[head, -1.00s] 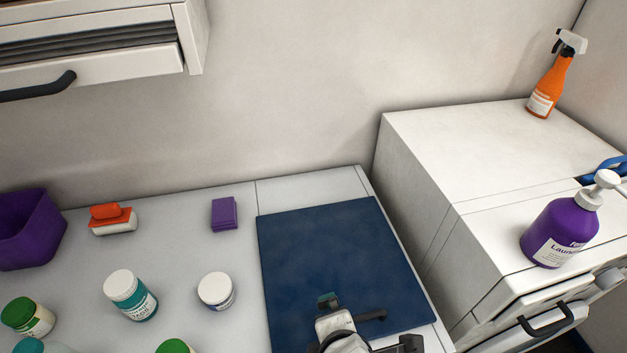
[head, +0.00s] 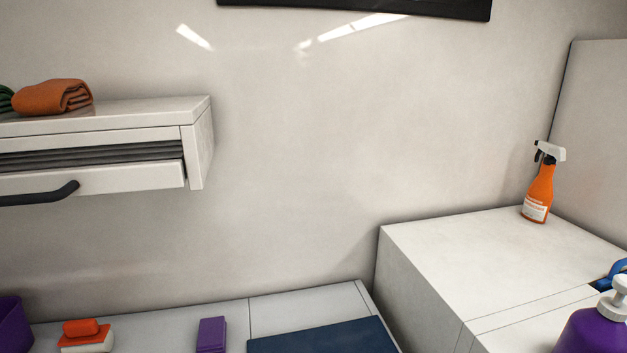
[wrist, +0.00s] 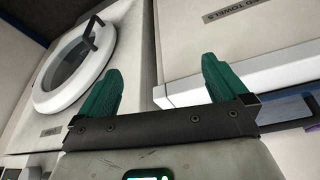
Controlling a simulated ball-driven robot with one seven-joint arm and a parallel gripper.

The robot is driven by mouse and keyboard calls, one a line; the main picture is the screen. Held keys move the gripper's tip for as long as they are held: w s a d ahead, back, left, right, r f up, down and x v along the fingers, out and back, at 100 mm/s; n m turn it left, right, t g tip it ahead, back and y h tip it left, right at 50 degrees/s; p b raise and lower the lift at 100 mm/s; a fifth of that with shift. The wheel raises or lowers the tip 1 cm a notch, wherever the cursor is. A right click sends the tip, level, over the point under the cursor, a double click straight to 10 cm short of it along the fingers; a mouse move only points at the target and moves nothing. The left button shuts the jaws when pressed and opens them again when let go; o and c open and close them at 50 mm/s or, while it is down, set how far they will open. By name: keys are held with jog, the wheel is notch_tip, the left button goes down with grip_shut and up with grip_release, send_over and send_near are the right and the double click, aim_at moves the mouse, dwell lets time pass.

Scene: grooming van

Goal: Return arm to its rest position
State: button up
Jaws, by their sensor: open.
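My gripper (wrist: 162,90) shows in the wrist view with its two green fingers spread wide apart. Nothing is between the fingers. Past it are a white surface with a round, white-rimmed door or hatch (wrist: 48,92) on the left and a white cabinet front with a partly readable "TOWELS" label (wrist: 236,10) on the right. In the head view my gripper and arm are out of frame.
A dark blue mat (head: 325,339) lies on the counter, beside a purple block (head: 212,335) and an orange-and-white item (head: 86,339). An orange spray bottle (head: 539,190) and a purple pump bottle (head: 592,334) stand on white cabinets at right. A wall cabinet (head: 200,145) juts out at left.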

jog(key=s+f+g+b, duration=0.2)
jog(key=s+f+b, duration=0.3)
jog(key=f, duration=0.5)
jog(key=shift+s+d+g, duration=0.3)
jog(key=shift+s+d, duration=0.1)
jog(key=shift+s, duration=0.45)
